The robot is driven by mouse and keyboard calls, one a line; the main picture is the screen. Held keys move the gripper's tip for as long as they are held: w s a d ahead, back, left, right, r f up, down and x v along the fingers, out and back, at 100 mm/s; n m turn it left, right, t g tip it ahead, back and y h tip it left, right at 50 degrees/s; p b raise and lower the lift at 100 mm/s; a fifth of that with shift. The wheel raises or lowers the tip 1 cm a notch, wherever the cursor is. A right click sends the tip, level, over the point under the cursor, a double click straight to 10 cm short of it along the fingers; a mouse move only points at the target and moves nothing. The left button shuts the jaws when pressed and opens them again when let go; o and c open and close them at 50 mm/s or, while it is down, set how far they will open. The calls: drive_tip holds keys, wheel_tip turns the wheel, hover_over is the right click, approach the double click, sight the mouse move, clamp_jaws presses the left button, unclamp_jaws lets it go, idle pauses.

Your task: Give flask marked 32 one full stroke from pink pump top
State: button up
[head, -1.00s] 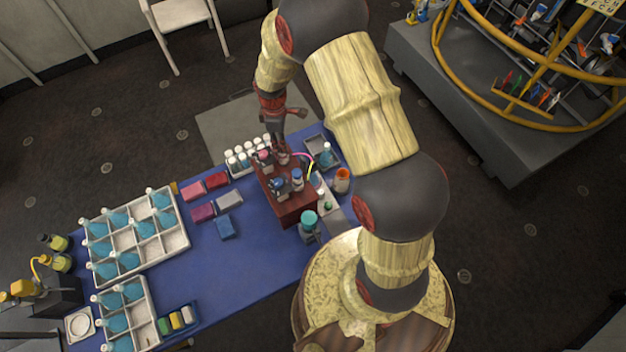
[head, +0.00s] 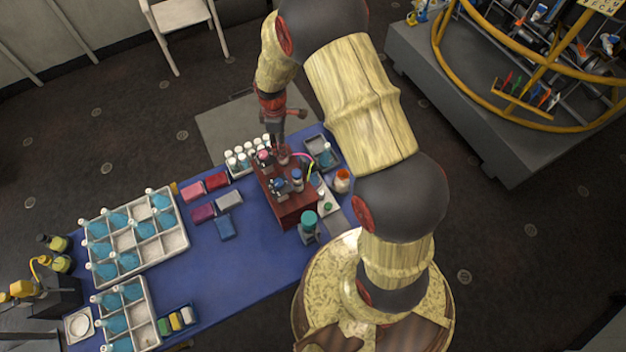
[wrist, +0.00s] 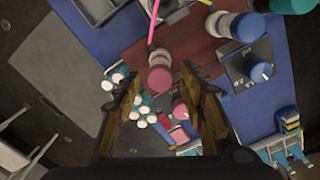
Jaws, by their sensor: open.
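My gripper (head: 274,138) is open above the far end of the dark red pump stand (head: 294,209). In the wrist view, my gripper (wrist: 159,80) has its fingers apart, with a pink top (wrist: 158,77) showing between and beyond the fingertips. A second pink top (wrist: 180,109) shows lower, near the right finger. In the head view, a pink top (head: 264,157) stands at the stand's far left corner. Blue flasks (head: 144,228) stand in the large divided tray. A bluish flask (head: 326,158) is at the small grey tray. No number is legible, so I cannot tell which flask is 32.
An orange-topped jar (head: 342,176) is right. The blue table (head: 245,265) is clear in front.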

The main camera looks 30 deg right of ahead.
drive_tip(key=shift+r, duration=0.1)
drive_tip(key=shift+r+p, duration=1.9)
drive_tip(key=shift+r, duration=1.55)
